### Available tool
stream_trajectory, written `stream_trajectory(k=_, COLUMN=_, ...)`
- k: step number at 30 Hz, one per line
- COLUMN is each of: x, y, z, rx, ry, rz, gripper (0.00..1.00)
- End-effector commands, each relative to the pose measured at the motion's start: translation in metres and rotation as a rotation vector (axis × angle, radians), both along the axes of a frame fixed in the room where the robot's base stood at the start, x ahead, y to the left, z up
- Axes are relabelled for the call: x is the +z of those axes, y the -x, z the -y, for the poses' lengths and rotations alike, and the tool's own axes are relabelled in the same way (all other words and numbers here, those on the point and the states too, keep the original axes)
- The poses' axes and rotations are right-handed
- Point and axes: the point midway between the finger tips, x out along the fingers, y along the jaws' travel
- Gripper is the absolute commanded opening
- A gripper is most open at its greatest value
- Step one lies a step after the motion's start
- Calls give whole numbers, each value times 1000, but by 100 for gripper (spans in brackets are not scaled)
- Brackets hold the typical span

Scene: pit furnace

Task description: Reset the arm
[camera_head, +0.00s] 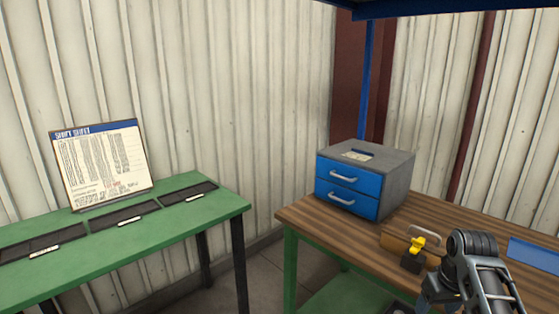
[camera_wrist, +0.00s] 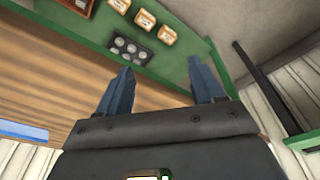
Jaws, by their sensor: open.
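My gripper (camera_wrist: 161,85) shows in the wrist view with its two blue-grey fingers spread apart and nothing between them. Beyond the fingers lie a wooden top (camera_wrist: 60,80) and a green surface (camera_wrist: 187,72). How far the fingertips are from these surfaces I cannot tell. In the head view my arm (camera_head: 472,262) rises at the lower right, in front of the wooden workbench (camera_head: 310,226). The fingers cannot be made out in the head view.
A grey cabinet with blue drawers (camera_head: 348,187) stands on the workbench. A yellow-and-dark object (camera_head: 414,250) and a blue item (camera_head: 533,253) lie near my arm. A green table (camera_head: 120,250) with a shift sheet (camera_head: 100,165) stands left. Small orange-and-white items (camera_wrist: 145,19) show in the wrist view.

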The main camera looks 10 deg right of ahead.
Motion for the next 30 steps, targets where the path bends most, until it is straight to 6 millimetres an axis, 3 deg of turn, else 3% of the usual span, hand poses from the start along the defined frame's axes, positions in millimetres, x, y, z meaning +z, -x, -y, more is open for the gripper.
stream_trajectory(k=1, x=-21, y=11, z=-12, rx=4, ry=2, rz=19, gripper=67)
stream_trajectory(k=6, x=-73, y=47, z=-50, rx=12, ry=22, rz=131, gripper=67)
stream_trajectory(k=15, x=-123, y=129, z=-108, rx=21, ry=48, rz=334, gripper=67)
stream_trajectory(k=23, x=-124, y=213, z=-148, rx=29, ry=61, rz=508, gripper=67)
stream_trajectory(k=30, x=-92, y=292, z=-174, rx=39, ry=66, rz=671, gripper=67)
